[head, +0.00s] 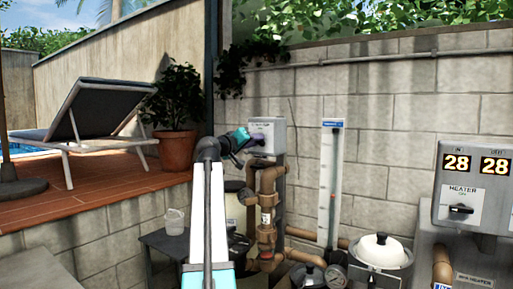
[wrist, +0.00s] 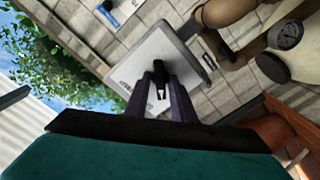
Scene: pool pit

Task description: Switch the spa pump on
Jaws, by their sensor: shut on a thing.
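A light grey switch box (head: 268,127) is mounted on the block wall in the head view, left of centre; its small lettering is too blurred to read there. In the wrist view the box's face (wrist: 165,45) is tilted and carries a black rotary knob (wrist: 159,70). My gripper (head: 252,142) reaches the box from the left in the head view. In the wrist view my gripper (wrist: 164,100) has its two dark purple fingers on either side of the knob, shut on it. The knob's exact pointing is hard to tell.
Brown pipes and a valve (head: 267,205) stand just below the box. A white gauge panel (head: 330,185) is to its right. A heater panel (head: 468,190) reads 28 and 28 at the far right. A filter lid (head: 381,248), a potted plant (head: 178,110) and a lounger (head: 95,110) also show.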

